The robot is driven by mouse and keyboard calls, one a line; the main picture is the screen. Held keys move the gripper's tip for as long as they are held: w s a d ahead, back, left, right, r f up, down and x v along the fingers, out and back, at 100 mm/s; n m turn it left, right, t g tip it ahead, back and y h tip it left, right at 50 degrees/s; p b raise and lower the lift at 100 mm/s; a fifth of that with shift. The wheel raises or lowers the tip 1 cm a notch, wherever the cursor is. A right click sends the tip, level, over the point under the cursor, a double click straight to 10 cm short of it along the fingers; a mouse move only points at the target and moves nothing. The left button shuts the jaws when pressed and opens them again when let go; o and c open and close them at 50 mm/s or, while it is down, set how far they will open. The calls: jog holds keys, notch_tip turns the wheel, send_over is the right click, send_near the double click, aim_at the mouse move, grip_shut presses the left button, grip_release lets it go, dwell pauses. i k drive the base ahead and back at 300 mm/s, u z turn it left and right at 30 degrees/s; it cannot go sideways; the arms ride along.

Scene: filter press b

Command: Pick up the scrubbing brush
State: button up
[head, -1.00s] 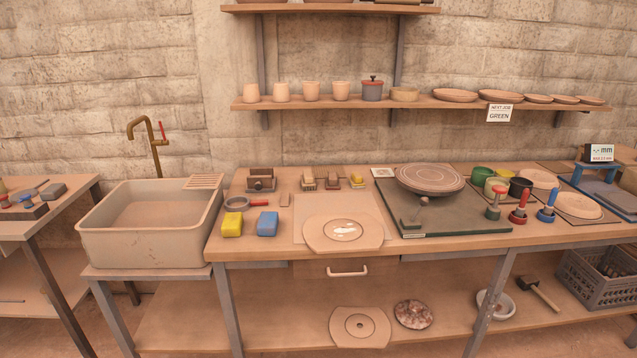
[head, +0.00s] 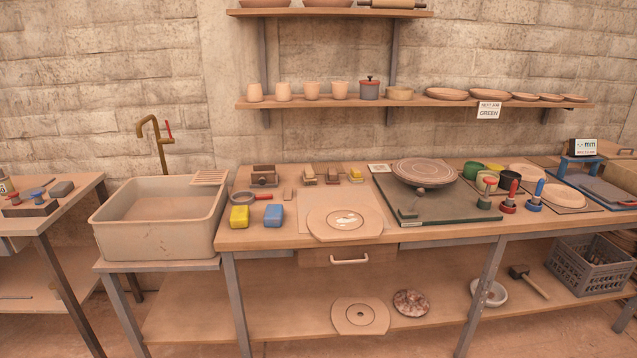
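Several small brush-like blocks stand in a row at the back of the workbench, left of centre. One is a brown block with paler lower part (head: 309,176), one is a similar brown block (head: 332,176) beside it, and one is yellow-topped (head: 356,175). They are too small to tell for certain which is the scrubbing brush. None of them is held. My gripper is not in view.
The workbench (head: 270,240) also holds a yellow block (head: 240,216), a blue block (head: 274,215), a round-holed board (head: 345,222) and a green board (head: 430,215) with a wheel disc (head: 423,172). A sink (head: 160,238) stands left.

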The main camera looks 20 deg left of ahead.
aim_at(309, 177)
jog(key=z, duration=0.2)
jog(key=k, duration=0.85)
jog(key=u, duration=1.75)
jog(key=i, duration=1.15)
